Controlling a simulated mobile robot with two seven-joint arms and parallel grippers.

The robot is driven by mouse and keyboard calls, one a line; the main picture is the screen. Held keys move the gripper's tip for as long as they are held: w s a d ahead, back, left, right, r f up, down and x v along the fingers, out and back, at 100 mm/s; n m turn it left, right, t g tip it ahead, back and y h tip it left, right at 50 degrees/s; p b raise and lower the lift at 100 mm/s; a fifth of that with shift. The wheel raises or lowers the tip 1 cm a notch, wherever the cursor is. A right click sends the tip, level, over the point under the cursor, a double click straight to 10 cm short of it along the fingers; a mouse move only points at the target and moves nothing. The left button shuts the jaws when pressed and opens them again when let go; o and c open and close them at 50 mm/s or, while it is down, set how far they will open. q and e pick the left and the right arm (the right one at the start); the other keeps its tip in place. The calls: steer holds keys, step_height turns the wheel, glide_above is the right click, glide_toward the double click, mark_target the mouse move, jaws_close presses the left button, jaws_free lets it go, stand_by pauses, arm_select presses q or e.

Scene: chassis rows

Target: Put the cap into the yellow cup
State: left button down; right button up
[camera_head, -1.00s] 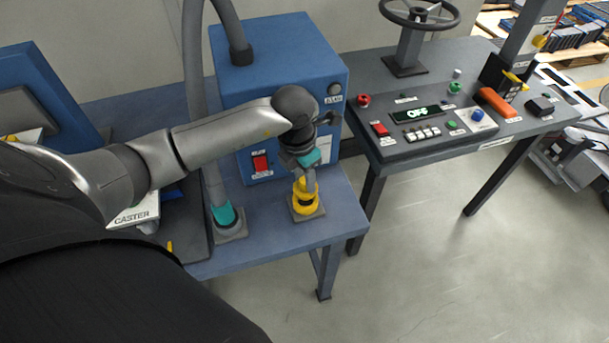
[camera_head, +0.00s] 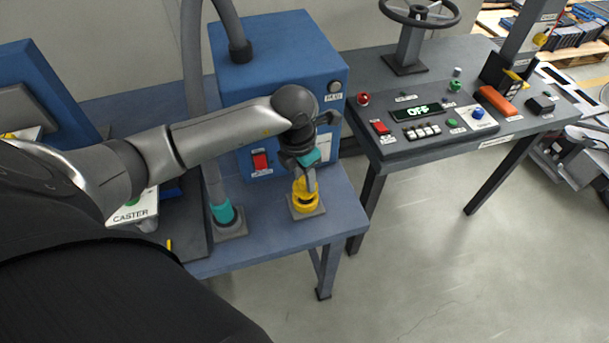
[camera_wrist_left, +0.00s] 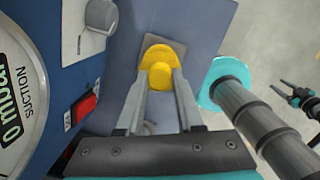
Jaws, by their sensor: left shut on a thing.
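The yellow cup (camera_head: 303,207) stands on a small grey plate at the front of the blue bench. My left gripper (camera_head: 304,178) reaches down over it from above. It is shut on the yellow cap (camera_head: 299,185). In the left wrist view the cap (camera_wrist_left: 160,76) shows between the fingertips, with the cup (camera_wrist_left: 164,50) just beyond it, both yellow and overlapping. The fingers and cap hide part of the cup's opening. I cannot tell whether the cap is just above the rim or partly inside.
A grey hose with a teal end (camera_head: 224,214) stands on its own plate left of the cup. A blue box (camera_head: 275,80) with a red switch (camera_head: 261,161) stands close behind. The bench's front edge is near. A control desk (camera_head: 440,125) stands to the right.

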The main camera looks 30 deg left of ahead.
arm_select(q)
steer(key=shift+f+b, duration=0.7)
steer(key=shift+f, duration=0.2)
steer(key=shift+f+b, duration=0.7)
steer(key=shift+f, duration=0.15)
steer(key=shift+c, duration=2.3)
jaws_free()
step_height(320, 180, up, 15)
steer(key=s+p, duration=0.1)
steer(key=shift+s+a+p, duration=0.3)
steer(key=shift+s+p, duration=0.05)
